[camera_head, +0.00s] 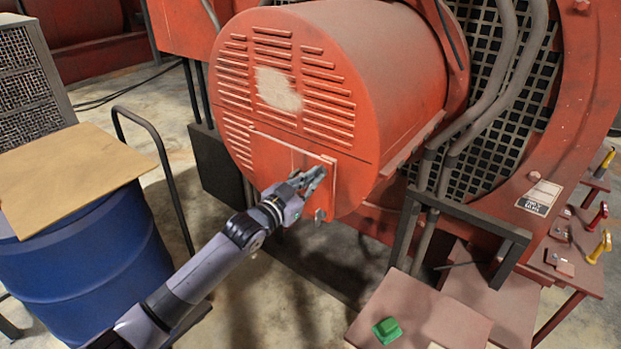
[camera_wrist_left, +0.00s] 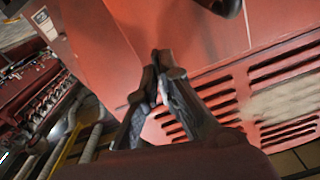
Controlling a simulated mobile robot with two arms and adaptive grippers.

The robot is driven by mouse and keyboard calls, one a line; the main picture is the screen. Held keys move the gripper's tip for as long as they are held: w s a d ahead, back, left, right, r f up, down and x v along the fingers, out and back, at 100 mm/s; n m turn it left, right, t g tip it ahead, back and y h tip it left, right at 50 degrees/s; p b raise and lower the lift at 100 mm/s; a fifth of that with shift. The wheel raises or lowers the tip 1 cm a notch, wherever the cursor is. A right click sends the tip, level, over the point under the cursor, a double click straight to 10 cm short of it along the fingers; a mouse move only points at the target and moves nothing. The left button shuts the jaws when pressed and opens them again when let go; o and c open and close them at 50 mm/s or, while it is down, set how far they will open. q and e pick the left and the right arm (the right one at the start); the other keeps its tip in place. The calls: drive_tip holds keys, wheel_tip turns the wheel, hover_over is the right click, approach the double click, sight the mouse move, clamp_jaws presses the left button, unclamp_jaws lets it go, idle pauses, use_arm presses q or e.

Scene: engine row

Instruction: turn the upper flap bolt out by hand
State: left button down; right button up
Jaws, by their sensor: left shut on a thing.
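The flap (camera_head: 277,152) is a red panel low on the louvred end of a big red drum, and it looks closed. My left gripper (camera_head: 320,172) is at the flap's upper right edge, and its fingers are shut on the upper flap bolt. The fingers hide the bolt. In the left wrist view, the fingertips (camera_wrist_left: 158,62) come together against the red face beside the louvres. A small metal piece (camera_head: 320,215), perhaps the lower bolt, shows below the gripper at the flap's lower right. My right gripper is not in view.
A blue barrel (camera_head: 82,255) with a brown board (camera_head: 68,172) on it stands at left, by a dark rail (camera_head: 160,155). A green block (camera_head: 387,330) lies on a reddish table (camera_head: 440,310) at lower right. Pipes (camera_head: 505,80) run along the engine.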

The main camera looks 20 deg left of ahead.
use_arm(q)
drive_tip(key=shift+w+r+n, duration=0.1)
drive_tip(key=shift+r+n, duration=0.5)
drive_tip(key=shift+n, duration=0.6)
drive_tip(key=c, duration=1.9)
unclamp_jaws()
drive_tip(key=shift+o, duration=0.6)
drive_tip(key=shift+w+d+f, duration=0.1)
drive_tip(key=shift+w+f, duration=0.05)
drive_tip(key=shift+w, duration=0.1)
drive_tip(key=shift+f, duration=0.1)
drive_tip(key=shift+s+f, duration=0.15)
drive_tip(key=shift+s, duration=0.3)
drive_tip(key=v, duration=1.1)
